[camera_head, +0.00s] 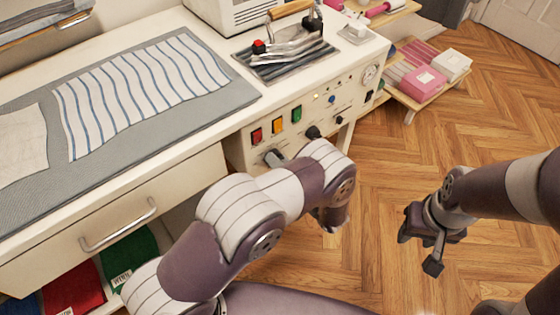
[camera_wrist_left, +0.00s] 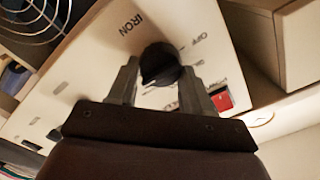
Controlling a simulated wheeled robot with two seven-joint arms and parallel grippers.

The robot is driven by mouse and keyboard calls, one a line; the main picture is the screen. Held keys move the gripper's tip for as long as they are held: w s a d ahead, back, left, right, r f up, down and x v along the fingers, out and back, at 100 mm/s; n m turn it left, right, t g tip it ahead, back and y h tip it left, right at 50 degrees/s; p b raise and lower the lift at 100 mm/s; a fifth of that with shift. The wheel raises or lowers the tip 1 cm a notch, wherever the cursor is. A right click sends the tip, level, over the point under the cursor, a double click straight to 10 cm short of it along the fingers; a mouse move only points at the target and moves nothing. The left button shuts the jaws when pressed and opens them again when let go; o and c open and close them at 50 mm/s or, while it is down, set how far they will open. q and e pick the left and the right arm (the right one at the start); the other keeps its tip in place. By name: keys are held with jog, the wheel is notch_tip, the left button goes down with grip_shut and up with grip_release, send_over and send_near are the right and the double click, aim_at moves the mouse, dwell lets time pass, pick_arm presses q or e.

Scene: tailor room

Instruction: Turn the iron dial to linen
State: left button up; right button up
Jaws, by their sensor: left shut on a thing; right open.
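The black iron dial (camera_wrist_left: 159,66) sits on the white control panel, with "IRON" printed beside it and "OFF" close to its rim. Other markings around it are partly covered or too blurred to read, and I cannot tell its setting. My left gripper (camera_wrist_left: 161,70) has one finger on each side of the dial and is shut on it. In the head view, my left wrist hides much of this grip against the panel (camera_head: 293,122). My right gripper (camera_head: 420,250) is open and empty above the wooden floor, apart from the panel.
Red (camera_head: 257,136), yellow (camera_head: 277,125) and green (camera_head: 296,114) switches line the panel. The iron (camera_head: 290,48) rests on its pad on the worktop. Striped cloth (camera_head: 140,90) lies to the left. A drawer handle (camera_head: 118,225) juts below.

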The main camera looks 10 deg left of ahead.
pick_arm(q)
jog(key=o, duration=1)
jog(key=v, duration=1.2)
jog(key=shift+s+d, duration=0.3)
